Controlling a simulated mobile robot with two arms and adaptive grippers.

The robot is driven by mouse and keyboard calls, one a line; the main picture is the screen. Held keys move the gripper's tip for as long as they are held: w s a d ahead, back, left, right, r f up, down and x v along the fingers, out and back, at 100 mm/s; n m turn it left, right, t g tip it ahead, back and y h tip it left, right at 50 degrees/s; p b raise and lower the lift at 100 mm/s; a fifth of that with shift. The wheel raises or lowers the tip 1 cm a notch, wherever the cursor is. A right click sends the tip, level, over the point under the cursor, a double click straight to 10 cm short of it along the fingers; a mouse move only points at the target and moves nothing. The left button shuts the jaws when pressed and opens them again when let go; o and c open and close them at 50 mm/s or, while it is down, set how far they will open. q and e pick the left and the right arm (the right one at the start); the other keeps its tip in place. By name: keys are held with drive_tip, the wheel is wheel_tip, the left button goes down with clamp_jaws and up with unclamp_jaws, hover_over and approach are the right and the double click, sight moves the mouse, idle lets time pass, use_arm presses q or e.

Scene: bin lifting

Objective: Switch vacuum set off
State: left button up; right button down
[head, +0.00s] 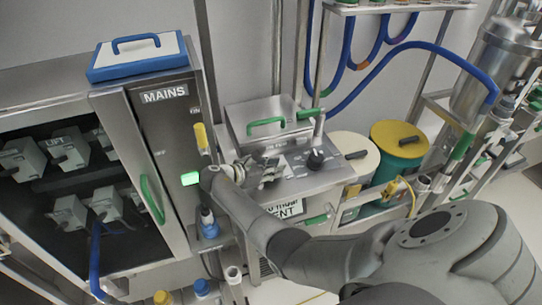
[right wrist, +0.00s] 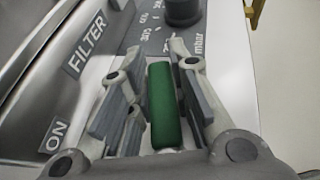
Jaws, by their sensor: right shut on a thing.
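The vacuum set (head: 313,178) is a steel box with a sloped control panel. It carries a black knob (head: 315,159) and a lid with a green handle (head: 266,123). My right gripper (head: 266,171) is at the left part of this panel. In the right wrist view a green lever (right wrist: 163,110) stands between its fingers, and the gripper is shut on it. The lever is hidden behind the gripper in the head view. The labels "FILTER" (right wrist: 87,44) and "ON" (right wrist: 55,134) and the black knob (right wrist: 183,12) show beside the gripper. My left gripper is not in view.
The MAINS cabinet (head: 170,130) with a yellow lever (head: 201,137) and a lit green lamp (head: 190,179) stands close left. Green and cream drums (head: 396,160) stand to the right, under blue hoses.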

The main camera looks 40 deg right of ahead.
drive_tip(key=shift+s+a+m+g+y+b, duration=0.1)
drive_tip(key=shift+s+m+g+y+b, duration=0.3)
drive_tip(key=shift+m+g, duration=0.55)
drive_tip(key=shift+s, duration=0.15)
drive_tip(key=c, duration=1.3)
unclamp_jaws()
drive_tip(key=v, duration=0.7)
drive_tip(key=shift+a, duration=0.25)
drive_tip(key=shift+c, duration=0.2)
